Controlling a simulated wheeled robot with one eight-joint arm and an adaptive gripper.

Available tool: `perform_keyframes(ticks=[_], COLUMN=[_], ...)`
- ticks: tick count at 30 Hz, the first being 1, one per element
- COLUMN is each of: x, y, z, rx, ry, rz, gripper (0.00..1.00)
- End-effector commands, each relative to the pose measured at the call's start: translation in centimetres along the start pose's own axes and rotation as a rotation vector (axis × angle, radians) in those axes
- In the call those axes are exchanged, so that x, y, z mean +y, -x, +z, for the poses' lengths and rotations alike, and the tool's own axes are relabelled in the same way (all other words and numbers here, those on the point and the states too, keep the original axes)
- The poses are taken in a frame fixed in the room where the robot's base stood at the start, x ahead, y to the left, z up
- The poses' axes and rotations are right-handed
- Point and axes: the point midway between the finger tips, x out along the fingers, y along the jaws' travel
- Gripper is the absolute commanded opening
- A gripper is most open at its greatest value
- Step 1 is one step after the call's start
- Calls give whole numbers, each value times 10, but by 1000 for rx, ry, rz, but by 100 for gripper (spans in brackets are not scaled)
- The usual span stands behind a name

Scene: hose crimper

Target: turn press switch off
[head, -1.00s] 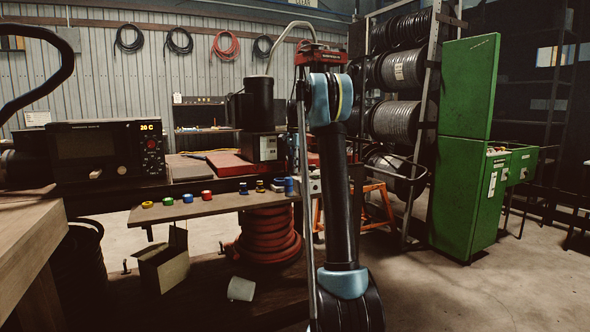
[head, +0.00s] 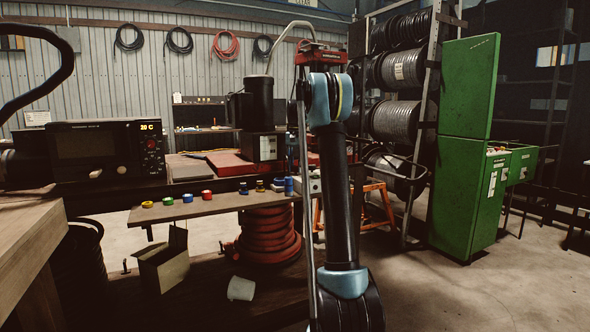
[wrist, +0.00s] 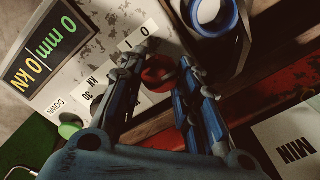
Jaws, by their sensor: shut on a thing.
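In the wrist view, a round red knob (wrist: 157,76) sits on a worn pale panel (wrist: 100,40) beside the printed marks "0" and "1"; I take it as the press switch. My gripper (wrist: 162,64) has its two blue-and-grey fingers on either side of the knob and is shut on it. The fingers cover part of the knob, so its exact turn angle is hard to read. In the head view my gripper is hidden behind my own arm.
In the wrist view, a display (wrist: 55,40) reads "0 mm | 0 kN", a green button (wrist: 70,126) is near "DOWN", and a dark part with a blue ring (wrist: 210,15) stands close above the fingers. A green cabinet (head: 465,190) is to the right in the head view.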

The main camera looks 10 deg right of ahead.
Motion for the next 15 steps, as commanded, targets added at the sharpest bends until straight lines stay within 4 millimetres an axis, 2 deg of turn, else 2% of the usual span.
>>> perform_keyframes(ticks=[15], x=[-1], y=[0], z=[-1], rx=[3], ry=[485], rz=[-1], gripper=[6])
